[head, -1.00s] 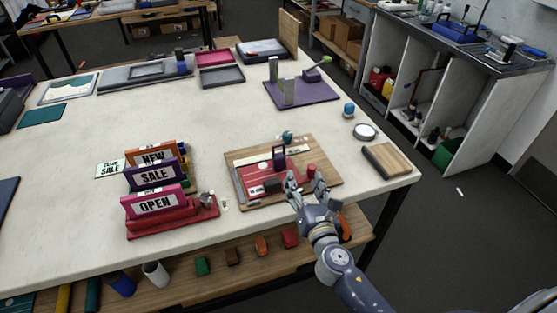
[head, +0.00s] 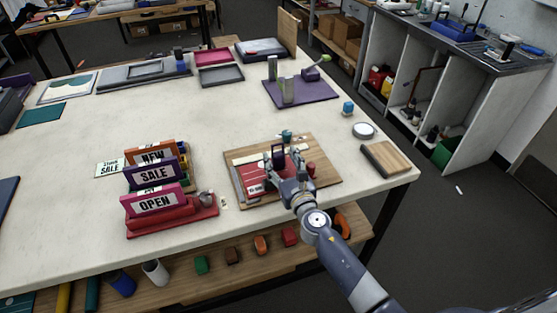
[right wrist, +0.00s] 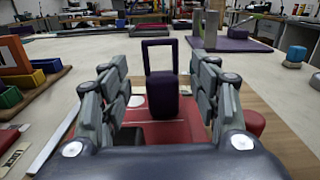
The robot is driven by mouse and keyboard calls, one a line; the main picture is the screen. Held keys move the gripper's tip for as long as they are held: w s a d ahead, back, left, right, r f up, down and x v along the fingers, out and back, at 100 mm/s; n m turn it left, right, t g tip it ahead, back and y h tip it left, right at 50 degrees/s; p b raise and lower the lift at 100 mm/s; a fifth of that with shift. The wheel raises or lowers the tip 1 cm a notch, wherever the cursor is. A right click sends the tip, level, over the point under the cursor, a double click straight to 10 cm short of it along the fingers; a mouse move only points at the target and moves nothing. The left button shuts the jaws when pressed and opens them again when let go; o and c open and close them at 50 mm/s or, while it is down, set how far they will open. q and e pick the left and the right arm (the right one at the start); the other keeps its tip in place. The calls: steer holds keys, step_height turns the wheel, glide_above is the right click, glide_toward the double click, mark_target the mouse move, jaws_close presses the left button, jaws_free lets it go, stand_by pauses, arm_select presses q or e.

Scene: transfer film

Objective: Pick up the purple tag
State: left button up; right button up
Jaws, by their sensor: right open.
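The purple tag (head: 278,153) stands upright on the red plate of the wooden board. It has a solid lower block and an open rectangular loop on top, clear in the right wrist view (right wrist: 163,97). My right gripper (head: 283,163) is open at the tag. In the right wrist view its two fingers (right wrist: 163,85) stand apart on either side of the tag, with visible gaps and nothing held. The fingers partly hide the tag and plate in the head view. My left gripper is not in view.
The wooden board (head: 325,178) also carries a small red knob (head: 311,169) right of the gripper. Sign holders (head: 158,204) stand to the left. A wooden block (head: 386,160) and round dish (head: 364,131) lie to the right. The table's middle is clear.

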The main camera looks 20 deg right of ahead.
mark_target(278, 154)
steer(key=w, duration=0.4)
steer(key=shift+f, duration=0.3)
steer(key=shift+s+r, duration=0.1)
steer(key=shift+s, duration=0.05)
steer(key=shift+c, duration=0.8)
steer(key=c, duration=0.9)
steer(key=shift+r+p, duration=0.6)
steer(key=shift+r, duration=0.25)
step_height(278, 154, up, 2)
steer(key=shift+r+p, duration=0.15)
steer(key=shift+p, duration=0.85)
steer(key=shift+s+d+r+b, duration=0.15)
steer(key=shift+s+d, duration=0.1)
steer(key=shift+s, duration=2.4)
steer(key=shift+s+d+r+b, duration=0.15)
steer(key=shift+s+d, duration=0.1)
steer(key=shift+s, duration=2.4)
steer(key=shift+s+d+r, duration=0.15)
steer(key=shift+s+d, duration=0.1)
steer(key=shift+s, duration=2.4)
